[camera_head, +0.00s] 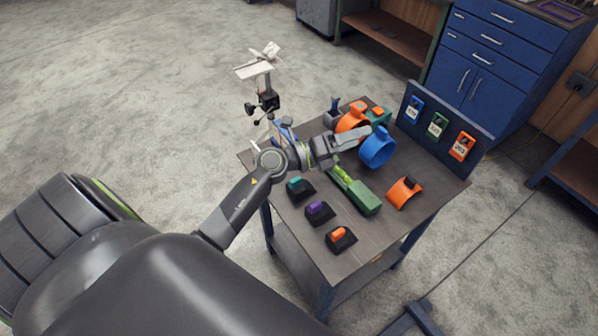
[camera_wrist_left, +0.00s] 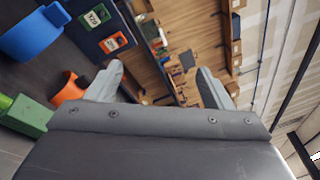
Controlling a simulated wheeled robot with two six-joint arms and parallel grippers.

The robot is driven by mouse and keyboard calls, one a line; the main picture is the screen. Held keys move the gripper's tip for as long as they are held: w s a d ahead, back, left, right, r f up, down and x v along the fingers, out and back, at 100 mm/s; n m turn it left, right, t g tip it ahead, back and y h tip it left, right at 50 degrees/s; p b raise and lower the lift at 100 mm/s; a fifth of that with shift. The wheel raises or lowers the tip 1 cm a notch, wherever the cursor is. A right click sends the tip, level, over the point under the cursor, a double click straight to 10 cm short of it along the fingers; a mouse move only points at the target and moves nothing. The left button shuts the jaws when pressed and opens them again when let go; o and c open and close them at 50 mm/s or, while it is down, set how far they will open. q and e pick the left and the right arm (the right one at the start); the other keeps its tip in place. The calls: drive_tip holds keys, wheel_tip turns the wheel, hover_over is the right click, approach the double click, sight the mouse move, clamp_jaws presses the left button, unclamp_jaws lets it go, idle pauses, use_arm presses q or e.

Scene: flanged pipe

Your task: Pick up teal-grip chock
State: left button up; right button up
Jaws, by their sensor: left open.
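The teal-grip chock (camera_head: 299,188) is a small black block with a teal grip. It stands on the near left part of the dark table, at the left end of a row of chocks. My left gripper (camera_head: 366,133) reaches past it, above the far part of the table near the blue ring-shaped part (camera_head: 378,149). In the left wrist view my left gripper (camera_wrist_left: 160,85) is open, with its two fingers wide apart and nothing between them. The chock does not show in that view. My right gripper is not in view.
A purple-grip chock (camera_head: 319,211) and an orange-grip chock (camera_head: 340,238) stand beside it. A green block (camera_head: 362,198), an orange saddle (camera_head: 404,193) and an orange ring (camera_head: 351,119) are on the table. A card panel (camera_head: 448,117) stands at the right edge.

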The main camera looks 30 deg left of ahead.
use_arm(q)
wheel_tip(320, 180, down, 3)
drive_tip(key=d+m+g, duration=0.2)
drive_tip(key=m+g, duration=0.3)
drive_tip(key=m, duration=0.1)
drive_tip(key=m+g+y, duration=0.4)
drive_tip(key=g+y, duration=0.6)
drive_tip(key=y, duration=0.1)
hover_over(299, 177)
wheel_tip(299, 177, down, 4)
drive_tip(key=f, duration=0.1)
drive_tip(key=f+b, duration=1)
drive_tip(key=shift+w+d+f+b, duration=0.1)
drive_tip(key=shift+w+f+b, duration=0.2)
drive_tip(key=shift+f+b, duration=0.1)
drive_tip(key=shift+s+f+b, duration=0.15)
drive_tip(key=shift+f+b, duration=0.3)
drive_tip(key=shift+f, duration=0.1)
drive_tip(key=shift+s+f+b, duration=0.2)
drive_tip(key=shift+f+b, duration=0.15)
drive_tip(key=shift+f, duration=0.25)
drive_tip(key=shift+s+f+b, duration=0.15)
drive_tip(key=shift+f+b, duration=0.15)
drive_tip(key=shift+f, duration=0.3)
drive_tip(key=shift+w+f+p, duration=0.1)
drive_tip(key=shift+f+p, duration=0.4)
drive_tip(key=shift+f, duration=0.35)
drive_tip(key=c, duration=1.2)
drive_tip(key=shift+r, duration=0.15)
